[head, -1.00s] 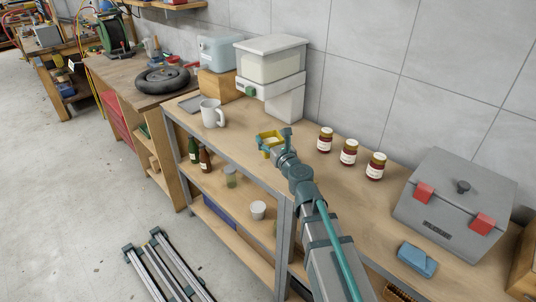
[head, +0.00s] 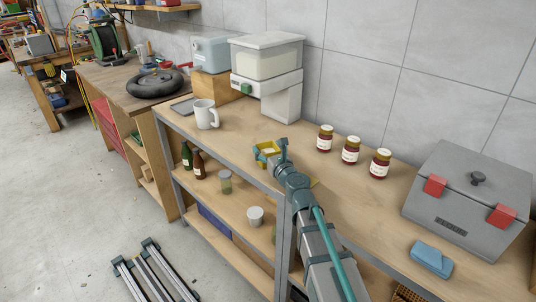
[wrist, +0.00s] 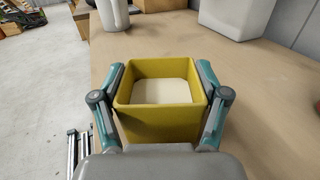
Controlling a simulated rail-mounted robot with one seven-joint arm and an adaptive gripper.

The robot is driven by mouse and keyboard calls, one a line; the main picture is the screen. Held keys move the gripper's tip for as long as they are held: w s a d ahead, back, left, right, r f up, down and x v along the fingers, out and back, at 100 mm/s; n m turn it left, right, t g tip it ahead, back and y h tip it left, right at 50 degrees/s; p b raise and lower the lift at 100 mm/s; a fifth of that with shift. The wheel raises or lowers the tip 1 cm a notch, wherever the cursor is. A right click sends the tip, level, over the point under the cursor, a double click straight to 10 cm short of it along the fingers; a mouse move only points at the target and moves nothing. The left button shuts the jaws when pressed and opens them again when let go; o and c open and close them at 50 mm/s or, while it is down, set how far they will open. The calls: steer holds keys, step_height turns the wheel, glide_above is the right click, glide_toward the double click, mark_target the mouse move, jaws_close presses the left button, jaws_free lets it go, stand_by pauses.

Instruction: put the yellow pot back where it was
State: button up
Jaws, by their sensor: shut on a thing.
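The yellow pot (head: 265,148) is a square, open-topped pot with pale contents. In the wrist view the pot (wrist: 160,124) is upright between the two teal fingers of my gripper (wrist: 161,70), which is shut on its opposite sides. In the head view my gripper (head: 270,153) and the pot are over the left-middle part of the wooden bench top (head: 240,130). The pot's base is hidden, so I cannot tell whether it touches the bench.
A white mug (head: 205,115) and a white dispenser (head: 266,65) stand to the left and behind. Several red jars (head: 350,151) line the wall side. A grey toolbox (head: 468,200) and a blue block (head: 431,259) are at the right. The bench between mug and jars is mostly clear.

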steer(key=shift+f, duration=0.15)
steer(key=o, duration=1.4)
steer(key=shift+s+r, duration=0.1)
steer(key=shift+r, duration=0.15)
